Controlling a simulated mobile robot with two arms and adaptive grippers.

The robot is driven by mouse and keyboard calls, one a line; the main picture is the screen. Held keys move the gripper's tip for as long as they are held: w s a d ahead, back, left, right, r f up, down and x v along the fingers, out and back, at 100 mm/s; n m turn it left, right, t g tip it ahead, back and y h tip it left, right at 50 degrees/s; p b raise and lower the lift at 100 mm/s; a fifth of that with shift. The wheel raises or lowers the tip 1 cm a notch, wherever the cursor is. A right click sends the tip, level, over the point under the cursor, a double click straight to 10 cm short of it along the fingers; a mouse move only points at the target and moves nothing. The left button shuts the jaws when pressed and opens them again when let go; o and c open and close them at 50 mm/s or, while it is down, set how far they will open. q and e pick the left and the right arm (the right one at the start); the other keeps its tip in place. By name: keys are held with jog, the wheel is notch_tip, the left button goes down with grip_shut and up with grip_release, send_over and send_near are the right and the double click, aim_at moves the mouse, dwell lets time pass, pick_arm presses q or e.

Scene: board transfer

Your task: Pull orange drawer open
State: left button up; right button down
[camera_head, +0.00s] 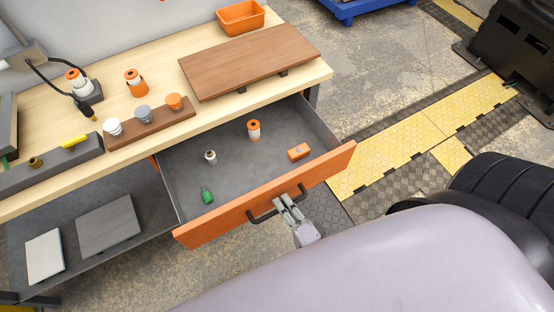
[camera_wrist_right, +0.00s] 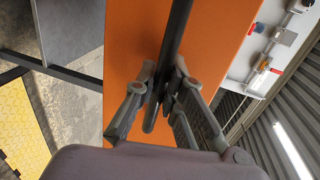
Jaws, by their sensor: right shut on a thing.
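The orange drawer (camera_head: 226,222) under the wooden workbench stands open, and its grey inside shows. It holds a green item (camera_head: 206,195), a small white-and-dark item (camera_head: 210,156), an orange-and-white spool (camera_head: 253,129) and an orange block (camera_head: 299,152). My right gripper (camera_head: 284,203) is at the front of the drawer, shut on its dark bar handle (camera_head: 262,216). In the right wrist view, the fingers (camera_wrist_right: 163,98) close around the handle (camera_wrist_right: 178,35) in front of the orange panel (camera_wrist_right: 135,45). My left gripper does not show.
The bench top (camera_head: 160,58) carries a brown board (camera_head: 248,62), an orange bin (camera_head: 241,17) and a rack with several knobs (camera_head: 150,127). A grey lower shelf (camera_head: 75,245) is left of the drawer. Yellow and black mats (camera_head: 400,150) cover floor at right. A dark wheel-like object (camera_head: 510,190) is at right.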

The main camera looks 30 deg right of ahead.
jog(key=shift+v, duration=0.8)
jog(key=shift+f, duration=0.2)
jog(key=c, duration=1.7)
grip_release()
jog(key=shift+o, duration=0.2)
jog(key=v, duration=1.2)
